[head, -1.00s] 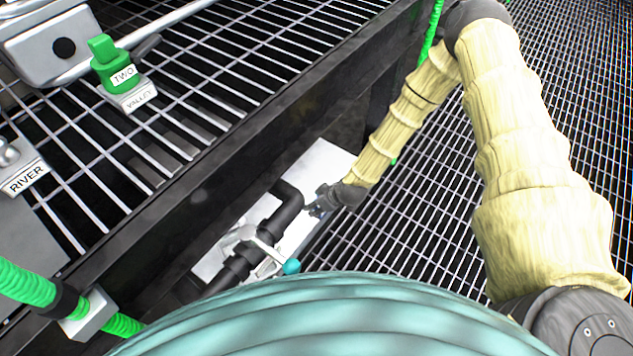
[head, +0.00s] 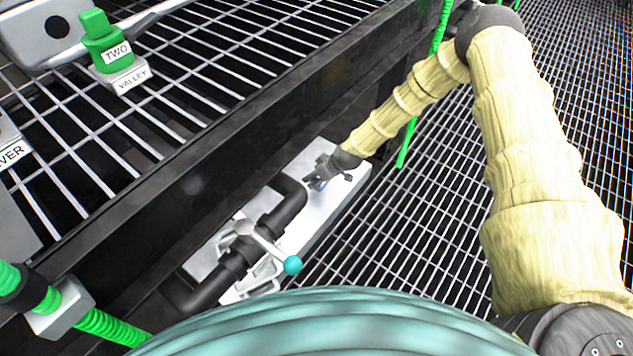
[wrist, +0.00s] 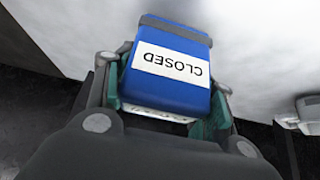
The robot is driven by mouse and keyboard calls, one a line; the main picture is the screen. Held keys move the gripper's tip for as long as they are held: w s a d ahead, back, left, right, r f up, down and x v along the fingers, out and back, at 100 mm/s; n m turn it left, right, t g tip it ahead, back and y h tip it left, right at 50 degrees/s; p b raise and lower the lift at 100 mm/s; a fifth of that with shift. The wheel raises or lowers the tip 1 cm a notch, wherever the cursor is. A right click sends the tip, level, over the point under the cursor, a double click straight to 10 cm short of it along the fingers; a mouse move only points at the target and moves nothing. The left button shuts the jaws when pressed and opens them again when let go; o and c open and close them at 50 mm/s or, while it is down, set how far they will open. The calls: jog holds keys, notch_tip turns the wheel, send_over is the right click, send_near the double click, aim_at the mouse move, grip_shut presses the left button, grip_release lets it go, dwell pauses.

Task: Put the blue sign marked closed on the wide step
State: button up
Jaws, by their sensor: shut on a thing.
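The blue sign (wrist: 168,78) has a white label reading CLOSED, upside down in the wrist view. My gripper (wrist: 165,108) is shut on it, with a green-padded finger at each side. In the head view my gripper (head: 316,185) is over the white slab (head: 347,190), beside the bend of the black pipe; a small bit of blue shows at its fingers. A pale surface (wrist: 262,50) lies beyond the sign in the wrist view. I cannot tell if the sign touches it, nor surely which surface is the wide step.
The black pipe (head: 290,208) has a valve lever with a teal knob (head: 292,265). A dark beam (head: 200,175) edges the raised grating at left. A green block marked TWO (head: 105,45) stands on a VALLEY base. A green hose (head: 408,145) hangs behind my arm.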

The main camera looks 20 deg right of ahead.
jog(key=shift+f+b, duration=0.45)
jog(key=shift+f, duration=0.8)
jog(key=shift+f, duration=0.2)
jog(key=o, duration=1.1)
jog(key=shift+r, duration=0.15)
